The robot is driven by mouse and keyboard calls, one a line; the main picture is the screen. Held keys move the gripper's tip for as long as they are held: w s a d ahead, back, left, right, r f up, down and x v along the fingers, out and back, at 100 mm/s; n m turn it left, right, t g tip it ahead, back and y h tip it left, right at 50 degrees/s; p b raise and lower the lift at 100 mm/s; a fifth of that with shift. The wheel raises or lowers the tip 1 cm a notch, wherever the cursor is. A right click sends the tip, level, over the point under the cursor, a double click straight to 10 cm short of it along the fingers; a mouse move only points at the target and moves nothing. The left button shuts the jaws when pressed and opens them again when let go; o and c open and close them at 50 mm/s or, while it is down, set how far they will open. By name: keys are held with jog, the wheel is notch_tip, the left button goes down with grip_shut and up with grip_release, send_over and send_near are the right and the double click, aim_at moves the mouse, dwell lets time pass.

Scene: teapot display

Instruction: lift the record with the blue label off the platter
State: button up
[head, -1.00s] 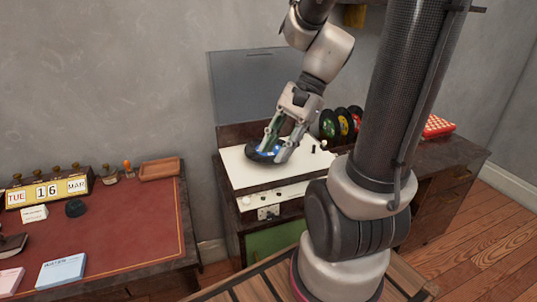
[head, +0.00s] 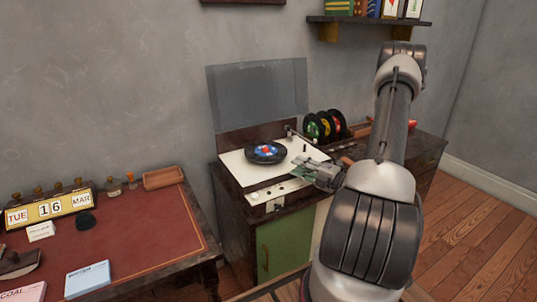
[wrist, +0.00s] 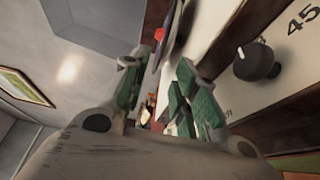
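The record with the blue label (head: 265,152) lies flat on the record player, with a small red patch at its middle; the platter beneath it is hidden. My gripper (head: 300,166) is to the right of the record and apart from it, low over the front right of the cream player deck (head: 237,170), pointing left. In the wrist view, the two green-padded fingers of my gripper (wrist: 157,66) stand apart with nothing held between them. A red spot and a thin dark edge show beyond the fingers there, perhaps the record edge-on.
The raised grey lid (head: 258,98) stands behind the deck, and the tonearm (head: 292,132) is at its back right. Several upright records (head: 325,125) stand to the right. A black knob (wrist: 258,62) is close to my gripper. A desk (head: 130,245) is at the left.

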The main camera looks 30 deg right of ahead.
aim_at(283, 169)
jog(key=x, duration=0.7)
jog(key=shift+w+a+f, duration=0.1)
jog(key=shift+w+f, duration=0.05)
jog(key=shift+w, duration=0.05)
grip_shut()
